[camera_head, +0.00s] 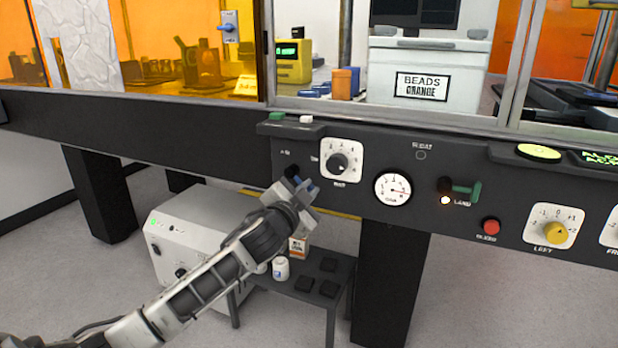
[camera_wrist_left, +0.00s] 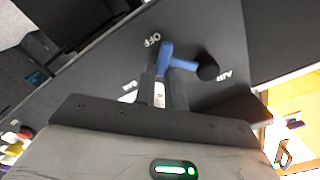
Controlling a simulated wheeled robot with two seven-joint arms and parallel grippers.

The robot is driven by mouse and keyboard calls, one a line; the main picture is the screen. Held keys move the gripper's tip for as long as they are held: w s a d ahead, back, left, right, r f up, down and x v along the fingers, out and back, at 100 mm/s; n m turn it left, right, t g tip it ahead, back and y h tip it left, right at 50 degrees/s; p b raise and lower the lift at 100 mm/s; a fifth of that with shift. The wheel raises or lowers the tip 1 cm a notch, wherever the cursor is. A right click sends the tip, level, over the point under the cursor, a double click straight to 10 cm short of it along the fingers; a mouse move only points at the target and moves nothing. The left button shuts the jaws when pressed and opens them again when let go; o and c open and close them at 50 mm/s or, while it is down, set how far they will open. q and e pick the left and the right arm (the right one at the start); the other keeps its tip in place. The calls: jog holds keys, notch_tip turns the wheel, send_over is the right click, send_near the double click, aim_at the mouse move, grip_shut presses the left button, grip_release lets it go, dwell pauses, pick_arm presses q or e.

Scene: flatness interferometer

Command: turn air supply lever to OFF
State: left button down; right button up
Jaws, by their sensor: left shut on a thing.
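My left gripper (camera_wrist_left: 162,88) is shut on the lever's blue handle (camera_wrist_left: 165,52), whose lower end is between the fingers. In the head view the left gripper (camera_head: 301,189) is at the panel's left part, and it hides most of the lever. My right gripper is not in view.
Below stand a white cabinet (camera_head: 185,235) and a small dark table (camera_head: 345,270).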

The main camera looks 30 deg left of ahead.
pick_arm(q)
jog(key=shift+a+f+m, duration=0.15)
jog(key=shift+f+m, duration=0.05)
jog(key=shift+m, duration=0.4)
jog(key=a+f+m+p, duration=0.1)
jog(key=m, duration=0.1)
jog(key=a+m, duration=0.1)
jog(key=m, duration=0.2)
jog(key=a+f+m+p, duration=0.1)
jog(key=m, duration=0.2)
jog(key=shift+s+f+p, duration=0.3)
jog(key=shift+f+p, duration=0.05)
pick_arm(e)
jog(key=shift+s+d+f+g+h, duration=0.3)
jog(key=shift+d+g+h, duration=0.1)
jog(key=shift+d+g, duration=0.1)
pick_arm(q)
jog(key=shift+a, duration=0.1)
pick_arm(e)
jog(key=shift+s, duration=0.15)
pick_arm(q)
jog(key=c, duration=1.5)
grip_release()
jog(key=shift+o, duration=0.2)
jog(key=shift+s, duration=0.15)
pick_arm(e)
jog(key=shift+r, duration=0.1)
